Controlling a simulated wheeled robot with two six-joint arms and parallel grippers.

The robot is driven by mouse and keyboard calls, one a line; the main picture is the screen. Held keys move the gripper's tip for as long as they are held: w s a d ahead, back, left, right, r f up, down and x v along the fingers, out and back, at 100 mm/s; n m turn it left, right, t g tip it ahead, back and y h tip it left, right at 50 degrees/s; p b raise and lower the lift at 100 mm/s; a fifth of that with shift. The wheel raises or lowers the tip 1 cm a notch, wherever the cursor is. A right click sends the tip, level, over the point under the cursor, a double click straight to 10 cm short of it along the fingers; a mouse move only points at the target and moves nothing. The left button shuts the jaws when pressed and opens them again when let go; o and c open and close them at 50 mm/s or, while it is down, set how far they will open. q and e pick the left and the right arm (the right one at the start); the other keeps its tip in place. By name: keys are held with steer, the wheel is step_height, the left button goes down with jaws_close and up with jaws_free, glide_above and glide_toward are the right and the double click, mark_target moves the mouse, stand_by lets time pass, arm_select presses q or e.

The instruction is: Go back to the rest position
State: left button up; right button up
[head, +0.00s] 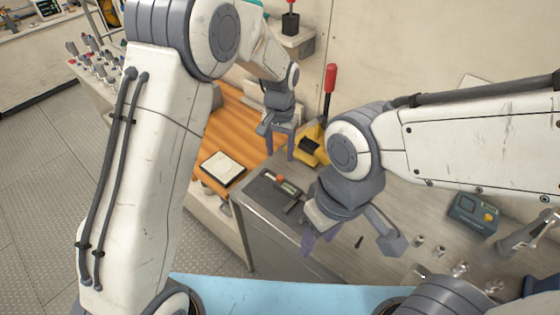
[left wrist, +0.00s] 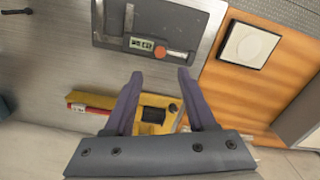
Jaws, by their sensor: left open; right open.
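My left gripper (head: 281,143) is open and empty, pointing down over the grey bench near a yellow device with a black block (head: 310,150). In the left wrist view the two purple fingers (left wrist: 160,98) are spread apart. The yellow device (left wrist: 178,112) shows beyond and between them, and no contact is clear. My right gripper (head: 319,240) is open with nothing seen in it, low over the bench, right of a dark grey tray (head: 252,190). Its fingers are partly hidden by its own wrist.
The tray holds a small tool with an orange-red end (head: 287,183). A white pad (head: 223,168) lies on the orange wooden surface. A red handle (head: 330,80) stands up behind the yellow device. A grey-green meter (head: 473,215) and small metal fittings lie on the right. A pale blue surface (head: 280,290) is in front.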

arm_select(q)
steer(key=shift+r, duration=0.2)
stand_by(0.3)
steer(key=s+d+r+m+b, duration=0.1)
steer(key=s+r, duration=0.2)
steer(key=s, duration=0.4)
steer(key=s+d+r+m, duration=0.1)
steer(key=s+r, duration=0.3)
steer(key=s, duration=0.2)
steer(key=s+a+m+h+b, duration=0.1)
steer(key=s+a, duration=0.2)
steer(key=s, duration=1.3)
steer(key=shift+a+m, duration=0.15)
steer(key=shift+m, duration=0.15)
